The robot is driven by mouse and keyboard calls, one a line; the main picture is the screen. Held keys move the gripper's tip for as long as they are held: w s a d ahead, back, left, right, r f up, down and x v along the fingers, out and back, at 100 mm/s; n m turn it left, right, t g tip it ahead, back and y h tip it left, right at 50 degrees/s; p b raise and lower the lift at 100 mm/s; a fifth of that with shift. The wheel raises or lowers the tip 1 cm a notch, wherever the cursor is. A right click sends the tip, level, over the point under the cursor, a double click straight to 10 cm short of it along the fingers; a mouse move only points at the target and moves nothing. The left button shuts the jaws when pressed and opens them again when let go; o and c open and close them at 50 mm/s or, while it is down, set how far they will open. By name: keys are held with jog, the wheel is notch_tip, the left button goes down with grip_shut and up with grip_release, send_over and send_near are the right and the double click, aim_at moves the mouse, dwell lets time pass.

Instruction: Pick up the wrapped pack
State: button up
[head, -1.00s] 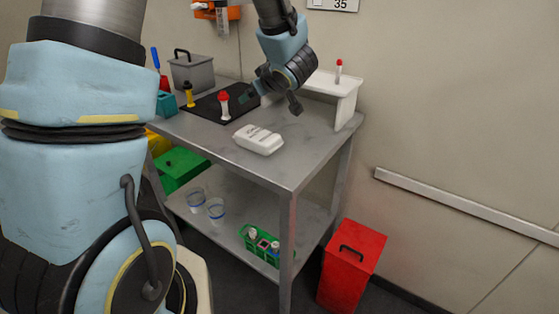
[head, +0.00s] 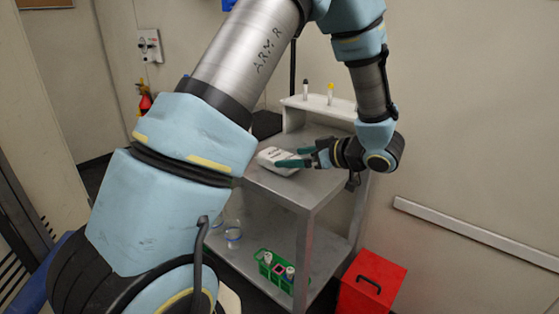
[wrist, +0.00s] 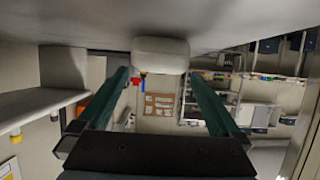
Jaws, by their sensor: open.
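The wrapped pack (head: 275,161) is a white, rounded block with dark print, lying on the grey cart's top near its front edge. My gripper (head: 295,157) is open beside its right end, low over the cart top, fingers pointing left toward it. In the wrist view, which is upside down, the pack (wrist: 160,52) sits centred between the tips of the two teal fingers (wrist: 160,74), with a gap on each side. Its far end is hidden there. I cannot tell how far the tips reach along it.
A white raised shelf (head: 318,107) with capped tubes stands behind on the cart top (head: 290,190). The lower shelf holds a green rack (head: 275,270) and a clear cup (head: 233,236). A red bin (head: 372,283) stands right of the cart. My arm hides the cart's left part.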

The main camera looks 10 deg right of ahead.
aim_at(286, 158)
jog(key=p+x, duration=0.1)
jog(key=x, duration=0.3)
jog(key=shift+w+a+f, duration=0.1)
jog(key=shift+w+a, duration=0.1)
jog(key=shift+w, duration=0.1)
